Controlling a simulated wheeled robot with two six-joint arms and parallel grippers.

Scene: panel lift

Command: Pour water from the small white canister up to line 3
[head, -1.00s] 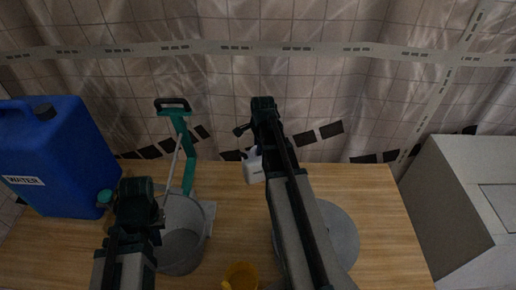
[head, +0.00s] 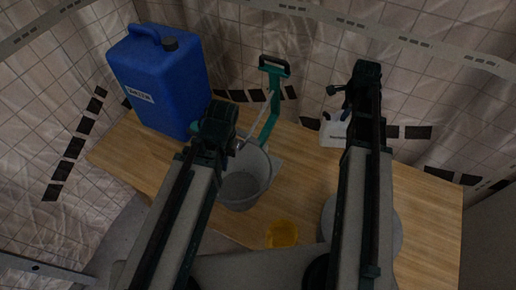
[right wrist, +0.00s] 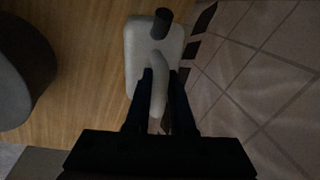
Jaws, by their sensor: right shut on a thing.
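The small white canister (head: 333,132) is beside my right forearm in the head view, partly hidden by it. In the right wrist view the canister (right wrist: 138,50) shows its dark cap, and my right gripper (right wrist: 159,78) is shut on its handle. I cannot tell whether it touches the table. A grey bucket (head: 262,172) stands on the table left of my right arm. My left gripper (head: 235,142) is at the bucket's upper left rim; its fingers are too dark to read. No line 3 mark is readable.
A large blue water canister (head: 160,85) stands at the back left of the wooden table (head: 135,160). A teal stand (head: 268,125) rises behind the bucket. A yellow cup (head: 282,234) is in front. A round grey object (head: 394,238) is partly behind my right arm.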

